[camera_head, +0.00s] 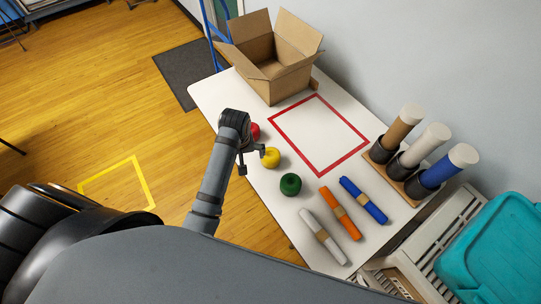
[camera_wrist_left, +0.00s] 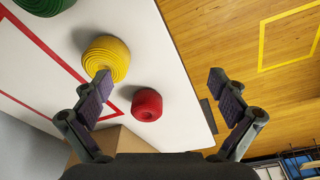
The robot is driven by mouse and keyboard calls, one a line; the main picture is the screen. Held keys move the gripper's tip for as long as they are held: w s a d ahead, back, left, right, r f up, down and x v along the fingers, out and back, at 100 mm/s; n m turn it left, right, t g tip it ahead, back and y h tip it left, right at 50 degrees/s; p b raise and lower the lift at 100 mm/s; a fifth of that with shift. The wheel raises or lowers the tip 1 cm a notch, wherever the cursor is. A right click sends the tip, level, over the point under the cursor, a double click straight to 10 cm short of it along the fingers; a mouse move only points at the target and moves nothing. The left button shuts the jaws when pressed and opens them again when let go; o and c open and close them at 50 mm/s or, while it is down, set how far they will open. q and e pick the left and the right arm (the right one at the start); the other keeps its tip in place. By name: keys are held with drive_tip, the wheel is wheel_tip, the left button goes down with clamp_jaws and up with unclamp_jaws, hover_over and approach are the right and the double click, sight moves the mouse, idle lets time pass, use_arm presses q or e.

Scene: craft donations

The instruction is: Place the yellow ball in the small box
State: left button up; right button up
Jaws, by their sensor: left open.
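The yellow ball (camera_head: 271,158), looking like a ball of wound cord, rests on the white table near its left edge. It also shows in the left wrist view (camera_wrist_left: 106,56), with one fingertip overlapping its lower edge. My left gripper (camera_head: 252,161) is open and empty, just left of the yellow ball in the head view. In the left wrist view its fingers (camera_wrist_left: 160,82) are spread wide, and the ball is not between them. An open cardboard box (camera_head: 283,87) stands at the table's far end with its flaps up; its inside is mostly hidden. My right gripper is not in view.
A red ball (camera_head: 255,131) and a green ball (camera_head: 290,184) flank the yellow one. Orange (camera_head: 340,213), blue and white rolls lie nearer. A rack of tubes (camera_head: 405,150) stands at right. The red-outlined table area (camera_head: 318,135) is clear.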

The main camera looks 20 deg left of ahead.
sight(271, 154)
use_arm(q)
drive_tip(key=w+d+r+n+g, duration=0.2)
drive_tip(key=w+d+r+n, duration=0.1)
drive_tip(key=w+d, duration=0.4)
drive_tip(key=shift+h, duration=0.3)
drive_tip(key=f, duration=0.3)
drive_tip(key=w+f, duration=0.1)
drive_tip(key=f, duration=0.1)
drive_tip(key=shift+w+a+f, duration=0.1)
drive_tip(key=shift+a, duration=0.3)
drive_tip(key=f, duration=0.1)
drive_tip(key=f+p, duration=0.1)
drive_tip(key=f, duration=0.2)
drive_tip(key=shift+s+d+f, duration=0.1)
drive_tip(key=shift+s+d, duration=0.1)
drive_tip(key=shift+s, duration=0.05)
drive_tip(key=shift+f, duration=0.5)
drive_tip(key=shift+r, duration=0.1)
drive_tip(key=c, duration=1.3)
